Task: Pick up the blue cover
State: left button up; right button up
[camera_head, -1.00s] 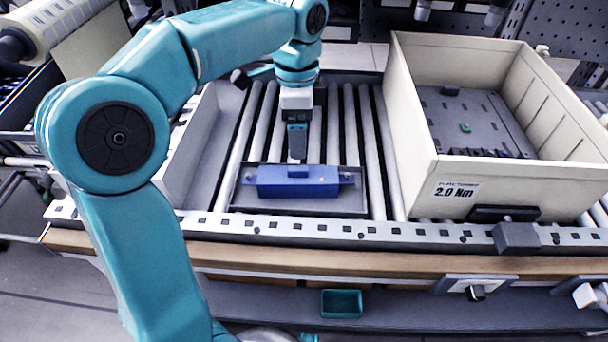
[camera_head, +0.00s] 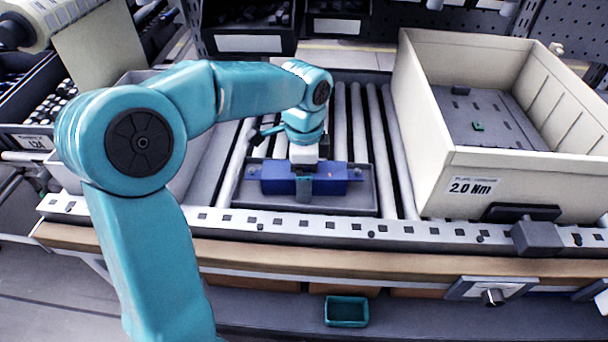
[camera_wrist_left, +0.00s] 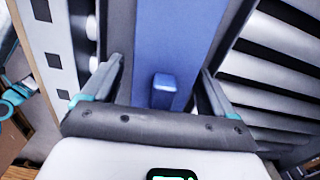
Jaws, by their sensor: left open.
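The blue cover (camera_head: 334,178) is a long blue block lying in a shallow grey tray (camera_head: 345,207) on the roller conveyor. My left gripper (camera_head: 304,190) is lowered at the cover's middle and hides part of it in the head view. In the left wrist view the blue cover (camera_wrist_left: 178,50) runs between the two spread fingers of my left gripper (camera_wrist_left: 163,85). A small raised blue knob (camera_wrist_left: 163,90) on the cover sits between the fingers, with gaps at both sides. My right gripper is not in view.
A large beige bin (camera_head: 480,184) marked 2.0 Nm stands to the right on the conveyor, with a grey plate inside. Bare rollers (camera_head: 378,130) lie between the tray and bin. A small teal box (camera_head: 346,311) sits below the front edge.

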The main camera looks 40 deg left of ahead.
pick_arm(q)
jog(key=c, duration=1.2)
jog(key=shift+o, duration=0.2)
jog(key=shift+r, duration=0.1)
